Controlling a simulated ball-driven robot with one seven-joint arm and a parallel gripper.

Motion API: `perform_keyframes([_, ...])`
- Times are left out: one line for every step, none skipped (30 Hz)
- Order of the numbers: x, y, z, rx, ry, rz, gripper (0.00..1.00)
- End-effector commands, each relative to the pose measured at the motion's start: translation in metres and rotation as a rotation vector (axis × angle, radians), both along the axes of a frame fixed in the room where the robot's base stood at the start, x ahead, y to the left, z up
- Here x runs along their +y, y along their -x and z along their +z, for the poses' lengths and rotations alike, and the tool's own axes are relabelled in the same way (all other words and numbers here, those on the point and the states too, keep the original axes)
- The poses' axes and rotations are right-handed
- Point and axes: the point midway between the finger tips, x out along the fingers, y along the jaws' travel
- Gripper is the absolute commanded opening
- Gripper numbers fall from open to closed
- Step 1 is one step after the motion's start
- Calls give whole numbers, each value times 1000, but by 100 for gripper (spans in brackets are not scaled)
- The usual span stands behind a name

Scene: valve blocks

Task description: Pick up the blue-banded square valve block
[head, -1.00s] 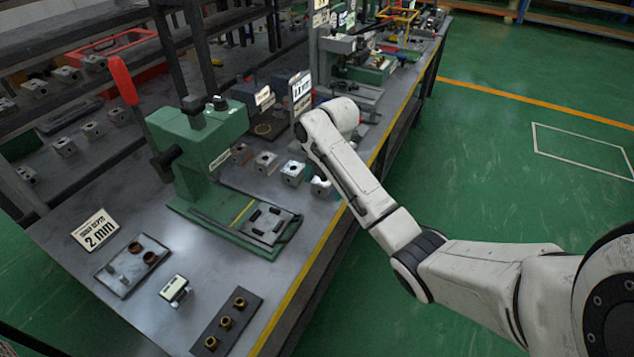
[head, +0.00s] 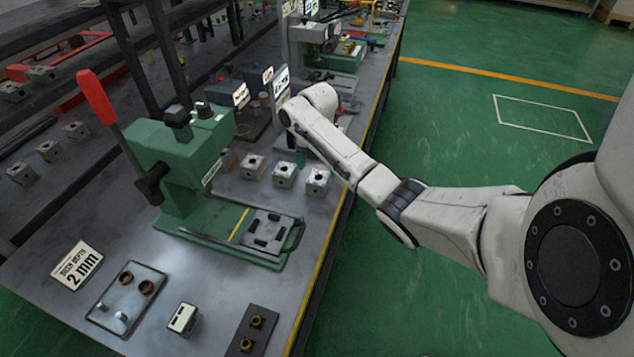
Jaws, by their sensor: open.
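A row of small square metal valve blocks stands on the grey bench beside the green press. The left one (head: 253,166), the middle one (head: 284,175) and the right one (head: 317,181) each have a dark hole on top. The middle block shows a faint bluish tint, but the bands are too small to tell for sure. My arm reaches over the bench from the right, its last visible links just behind and above the blocks.
The green press (head: 180,150) with a red lever (head: 97,97) stands left of the blocks. A "2 mm" sign (head: 77,264), a tray (head: 126,298) and a brass-fitting plate (head: 252,335) lie nearer. Upright signs and bins stand behind. The yellow bench edge is at right.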

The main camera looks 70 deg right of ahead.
Motion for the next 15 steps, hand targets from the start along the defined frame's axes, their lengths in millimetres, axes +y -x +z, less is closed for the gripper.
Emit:
perform_keyframes([0, 0, -3, 0, 0, -1, 92])
perform_keyframes([0, 0, -4, 1, 0, 0, 92])
perform_keyframes([0, 0, -6, 1, 0, -1, 92])
perform_keyframes([0, 1, -8, 1, 0, -1, 92])
perform_keyframes([0, 1, -11, 2, 0, -1, 92])
perform_keyframes([0, 1, -15, 3, -1, -1, 92])
perform_keyframes([-1, 2, -19, 3, -1, -2, 92])
perform_keyframes([-1, 2, -23, 3, -1, -2, 92])
perform_keyframes([-1, 2, -30, 4, -1, -2, 92])
perform_keyframes([-1, 2, -34, 4, 0, -2, 92])
perform_keyframes([-1, 2, -39, 3, 0, -2, 92])
perform_keyframes([-1, 2, -45, 2, 0, -1, 92])
perform_keyframes([-1, 2, -48, 2, 0, -1, 92])
perform_keyframes([-1, 2, -51, 3, 0, -1, 92])
perform_keyframes([-1, 1, -53, 1, 1, -1, 92])
